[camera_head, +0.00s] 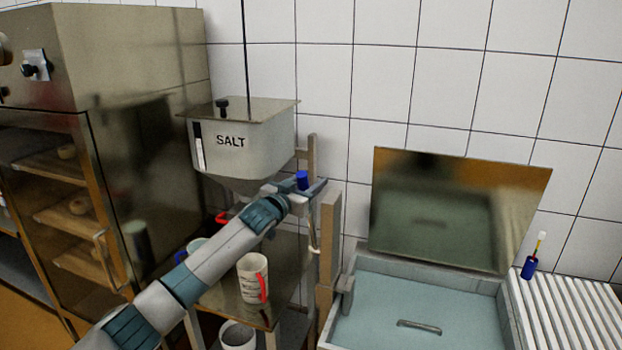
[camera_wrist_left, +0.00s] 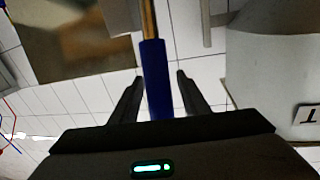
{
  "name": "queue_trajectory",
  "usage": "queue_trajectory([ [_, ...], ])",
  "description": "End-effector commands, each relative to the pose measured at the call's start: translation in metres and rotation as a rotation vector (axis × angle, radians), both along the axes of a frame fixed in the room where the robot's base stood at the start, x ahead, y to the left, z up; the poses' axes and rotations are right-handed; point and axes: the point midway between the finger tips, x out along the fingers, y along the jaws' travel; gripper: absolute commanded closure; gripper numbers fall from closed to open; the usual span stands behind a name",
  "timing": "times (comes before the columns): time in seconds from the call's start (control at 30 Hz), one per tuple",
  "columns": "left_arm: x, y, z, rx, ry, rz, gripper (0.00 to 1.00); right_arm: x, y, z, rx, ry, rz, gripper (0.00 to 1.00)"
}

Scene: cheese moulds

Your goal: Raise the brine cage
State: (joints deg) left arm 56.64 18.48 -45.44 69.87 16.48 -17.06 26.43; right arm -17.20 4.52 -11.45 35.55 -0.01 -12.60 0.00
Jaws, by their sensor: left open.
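The brine tank (camera_head: 352,338) stands at the lower right with its steel lid (camera_head: 440,215) raised. Pale blue-green liquid (camera_head: 390,308) fills it, and a grey bar handle (camera_head: 420,327) shows there. The cage itself cannot be made out. A blue grip (camera_head: 302,180) stands by the wooden posts left of the tank. In the left wrist view the blue grip (camera_wrist_left: 155,80) sits on a brownish rod. My left gripper (camera_head: 305,188) is open, with its fingers apart on either side of the blue grip. My right gripper is out of view.
A salt hopper (camera_head: 245,155) hangs just left of my left gripper. A shelf below holds a white mug with a red handle (camera_head: 252,278). A glass-fronted cabinet (camera_head: 150,160) stands at left. A blue-handled brush (camera_head: 530,258) stands by the ribbed drainer (camera_head: 570,310) at right.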

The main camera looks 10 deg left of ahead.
Motion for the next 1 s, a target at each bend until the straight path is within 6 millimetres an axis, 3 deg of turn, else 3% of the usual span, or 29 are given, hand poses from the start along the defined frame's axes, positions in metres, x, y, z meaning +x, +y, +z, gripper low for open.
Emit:
queue_trajectory([
  [0.4,0.0028,-0.0013,-0.0007,0.0,0.001,0.0,0.61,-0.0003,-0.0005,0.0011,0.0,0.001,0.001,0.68],
  [0.57,0.0028,-0.0013,-0.0006,0.0,0.001,0.0,0.99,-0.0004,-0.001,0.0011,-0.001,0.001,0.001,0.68],
  [1.0,-0.0024,-0.0008,-0.0049,-0.006,-0.02,-0.001,1.0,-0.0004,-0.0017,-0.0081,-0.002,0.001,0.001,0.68],
])
